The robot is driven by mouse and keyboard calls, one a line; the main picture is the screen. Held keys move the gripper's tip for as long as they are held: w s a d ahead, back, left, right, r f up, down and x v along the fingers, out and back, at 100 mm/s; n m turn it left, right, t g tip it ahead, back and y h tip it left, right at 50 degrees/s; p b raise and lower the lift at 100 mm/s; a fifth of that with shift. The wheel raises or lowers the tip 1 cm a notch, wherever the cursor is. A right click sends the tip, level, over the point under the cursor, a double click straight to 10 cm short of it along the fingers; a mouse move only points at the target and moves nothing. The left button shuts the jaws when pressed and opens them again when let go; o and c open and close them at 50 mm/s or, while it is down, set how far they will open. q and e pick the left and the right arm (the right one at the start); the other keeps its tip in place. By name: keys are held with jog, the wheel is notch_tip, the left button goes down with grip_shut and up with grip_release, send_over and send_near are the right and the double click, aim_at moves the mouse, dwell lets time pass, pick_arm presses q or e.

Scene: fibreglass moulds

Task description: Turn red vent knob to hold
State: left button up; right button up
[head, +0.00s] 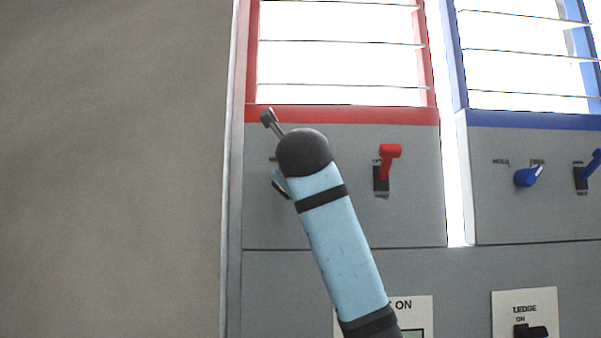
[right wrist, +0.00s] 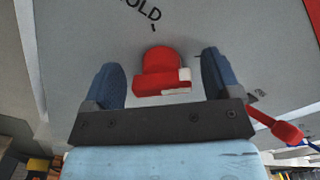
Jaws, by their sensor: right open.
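The red vent knob (right wrist: 160,66) shows in the right wrist view on the grey panel, between the two blue fingers of my right gripper (right wrist: 163,76). Both fingers stand apart from it, with a gap on each side. The knob's bar lies crosswise, and its white mark is at the right end. The HOLD label (right wrist: 142,8) with a tick is above and slightly left of the knob. In the head view my right arm and wrist (head: 305,155) cover the red knob. My left gripper is not in view.
A red lever (head: 389,160) sits right of the knob on the same panel; it is close beside my gripper in the right wrist view (right wrist: 285,130). A blue knob (head: 526,177) and blue lever (head: 592,167) are further right. Red-framed louvres (head: 340,65) are above.

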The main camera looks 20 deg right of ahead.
jog(key=shift+c, duration=0.2)
jog(key=c, duration=0.9)
